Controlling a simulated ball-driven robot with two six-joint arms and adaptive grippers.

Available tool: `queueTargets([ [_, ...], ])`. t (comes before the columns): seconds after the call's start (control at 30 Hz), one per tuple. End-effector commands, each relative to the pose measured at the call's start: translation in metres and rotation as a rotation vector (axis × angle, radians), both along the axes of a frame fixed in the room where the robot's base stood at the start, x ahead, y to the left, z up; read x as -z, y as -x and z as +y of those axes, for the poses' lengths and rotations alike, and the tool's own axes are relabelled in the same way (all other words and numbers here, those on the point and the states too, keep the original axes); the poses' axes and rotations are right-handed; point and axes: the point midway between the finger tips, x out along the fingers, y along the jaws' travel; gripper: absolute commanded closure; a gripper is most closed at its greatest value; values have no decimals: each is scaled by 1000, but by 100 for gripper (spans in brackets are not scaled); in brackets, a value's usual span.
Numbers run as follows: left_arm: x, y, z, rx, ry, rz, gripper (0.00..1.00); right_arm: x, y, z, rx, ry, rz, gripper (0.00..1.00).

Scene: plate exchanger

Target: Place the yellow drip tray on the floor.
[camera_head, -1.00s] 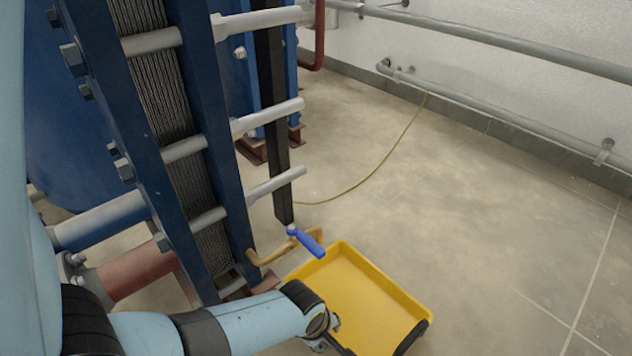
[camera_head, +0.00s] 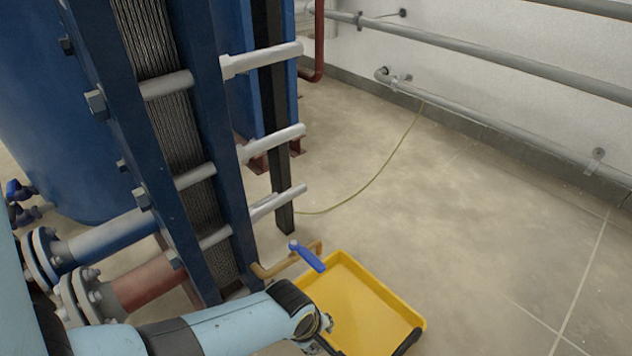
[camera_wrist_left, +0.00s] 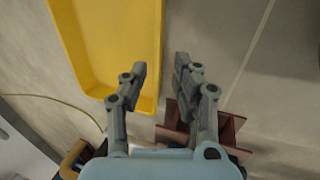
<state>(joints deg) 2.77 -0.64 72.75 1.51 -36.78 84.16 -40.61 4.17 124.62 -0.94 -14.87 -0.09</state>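The yellow drip tray (camera_head: 362,305) is in the lower middle of the head view, just right of the brass valve with the blue handle (camera_head: 307,256). Dark parts show at its near edge. I cannot tell whether it rests on the floor. My left gripper (camera_head: 318,342) is at the tray's near left side, partly cut off by the picture's bottom edge. In the left wrist view, the fingers of my left gripper (camera_wrist_left: 160,66) are apart, with the edge of the tray (camera_wrist_left: 112,45) appearing between them. Contact is unclear.
The blue plate exchanger (camera_head: 232,150) with grey tie bars stands at left. Pipe flanges (camera_head: 85,290) are at lower left. A thin yellow-green hose (camera_head: 375,178) lies on the floor. Grey pipes (camera_head: 480,125) run along the wall. The floor (camera_head: 490,230) at right is clear.

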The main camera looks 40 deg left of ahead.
Motion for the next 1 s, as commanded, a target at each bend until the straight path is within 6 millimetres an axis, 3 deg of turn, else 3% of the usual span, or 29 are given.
queueTargets([
  [0.1, -12, 1, 0, 0, 0, -4, 71, -8, -4, -1, 4, 3, 65, 60],
  [0.33, -19, 7, 1, 9, -4, -2, 71, -13, -4, -2, 8, 5, 142, 60],
  [0.47, -37, 22, 9, 164, -70, -46, 71, -13, -3, -2, 9, 5, 154, 60],
  [0.57, -74, 42, 18, 433, -195, -117, 71, -13, -3, -2, 9, 5, 154, 60],
  [0.8, -198, 79, 25, 1119, -589, -274, 71, -13, -3, -2, 9, 5, 153, 60],
  [0.9, -235, 84, 23, 1286, -705, -308, 71, -13, -3, -2, 9, 5, 153, 60],
  [1.0, -253, 86, 22, 1369, -765, -320, 71, -13, -3, -2, 9, 5, 153, 60],
])
